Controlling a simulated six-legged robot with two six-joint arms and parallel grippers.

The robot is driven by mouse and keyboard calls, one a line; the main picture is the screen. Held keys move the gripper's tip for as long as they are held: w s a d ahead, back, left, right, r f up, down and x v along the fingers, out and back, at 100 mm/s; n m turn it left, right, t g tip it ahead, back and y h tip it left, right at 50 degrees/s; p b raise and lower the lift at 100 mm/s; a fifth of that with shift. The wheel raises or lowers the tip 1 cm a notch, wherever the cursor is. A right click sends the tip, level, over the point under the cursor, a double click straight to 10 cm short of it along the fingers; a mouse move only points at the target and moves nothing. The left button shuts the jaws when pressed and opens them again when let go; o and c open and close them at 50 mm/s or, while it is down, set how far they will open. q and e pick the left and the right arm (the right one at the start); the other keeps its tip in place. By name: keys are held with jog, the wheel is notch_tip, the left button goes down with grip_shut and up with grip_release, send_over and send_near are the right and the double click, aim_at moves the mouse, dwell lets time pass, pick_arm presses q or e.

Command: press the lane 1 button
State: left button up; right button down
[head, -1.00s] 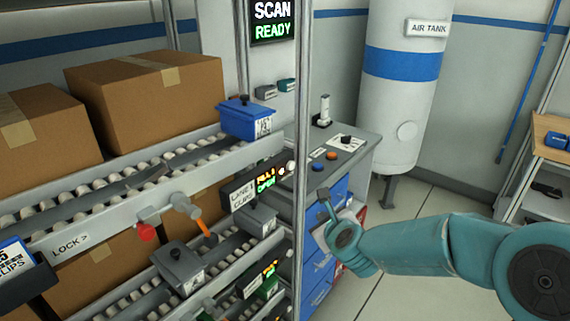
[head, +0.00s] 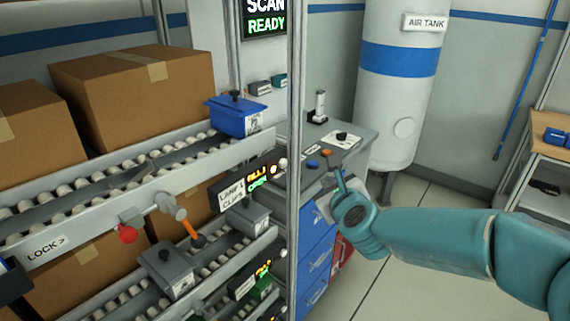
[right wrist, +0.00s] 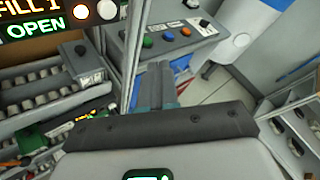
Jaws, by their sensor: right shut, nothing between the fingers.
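The lane 1 sign (head: 231,195) is on the upper rack beside a lit display (head: 258,178) reading FILL 1 and OPEN. A round white button (head: 283,163) sits at the display's right end, beside a small orange light; the white button also shows in the right wrist view (right wrist: 107,10). My right gripper (head: 338,172) is shut and empty, in front of the grey console, right of the rack post and the white button. In the right wrist view its fingers (right wrist: 160,82) point toward the console. Contact with the console cannot be told. My left gripper is out of view.
The console (head: 352,140) carries a blue button (head: 312,163), an orange button (head: 327,153) and a black knob. A metal post (head: 294,110) stands between rack and console. Blue drawers (head: 318,250) are below; an air tank (head: 400,90) stands behind. Open floor lies right.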

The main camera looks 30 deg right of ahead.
aim_at(283, 163)
jog(key=w+a+p, duration=0.3)
jog(key=w+p, duration=0.1)
jog(key=w, duration=0.4)
jog(key=shift+a, duration=0.15)
jog(key=shift+w, duration=0.2)
dwell(1.8)
jog(key=shift+w+a, duration=0.15)
jog(key=shift+w, duration=0.15)
